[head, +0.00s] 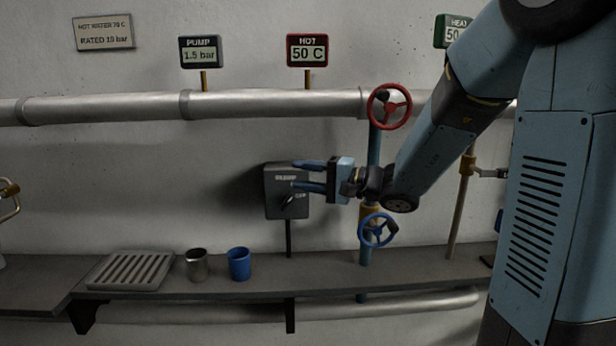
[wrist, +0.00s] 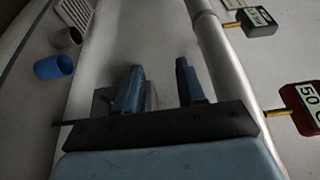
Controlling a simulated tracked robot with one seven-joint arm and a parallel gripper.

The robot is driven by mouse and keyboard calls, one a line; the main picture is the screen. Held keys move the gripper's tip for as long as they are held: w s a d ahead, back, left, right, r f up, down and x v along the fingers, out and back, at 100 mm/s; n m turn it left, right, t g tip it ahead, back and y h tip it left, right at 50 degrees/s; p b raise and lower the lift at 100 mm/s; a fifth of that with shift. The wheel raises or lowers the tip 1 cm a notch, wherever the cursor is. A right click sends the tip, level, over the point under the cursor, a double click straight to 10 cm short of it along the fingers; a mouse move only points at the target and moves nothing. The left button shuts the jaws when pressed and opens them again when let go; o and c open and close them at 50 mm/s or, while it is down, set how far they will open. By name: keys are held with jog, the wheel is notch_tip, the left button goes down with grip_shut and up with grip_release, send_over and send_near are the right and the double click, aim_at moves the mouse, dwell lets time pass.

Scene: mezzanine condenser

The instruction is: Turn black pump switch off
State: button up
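The pump switch is a dark grey-black box (head: 277,205) on the wall below the pipe, with a lever (head: 287,203) low on its front. In the wrist view my gripper (wrist: 160,82) is also open, and the box (wrist: 104,98) is mostly hidden behind one finger. I cannot tell whether a finger touches the lever.
A red valve wheel (head: 390,106) and a blue valve wheel (head: 378,230) are close to my forearm. A shelf (head: 190,284) below holds a slatted tray (head: 130,271), a metal cup (head: 197,265) and a blue cup (head: 239,264). A silver pipe (head: 270,103) runs above the box.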

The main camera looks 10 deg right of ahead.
jog(key=shift+s+d+r, duration=0.2)
jog(key=shift+s+d, duration=0.05)
jog(key=shift+s, duration=0.35)
jog(key=n+g+h, duration=0.2)
jog(key=n+h, duration=0.1)
jog(key=h, duration=0.7)
send_near(292, 196)
jog(key=x, duration=1.2)
jog(key=shift+s+f, duration=0.1)
jog(key=shift+s, duration=0.05)
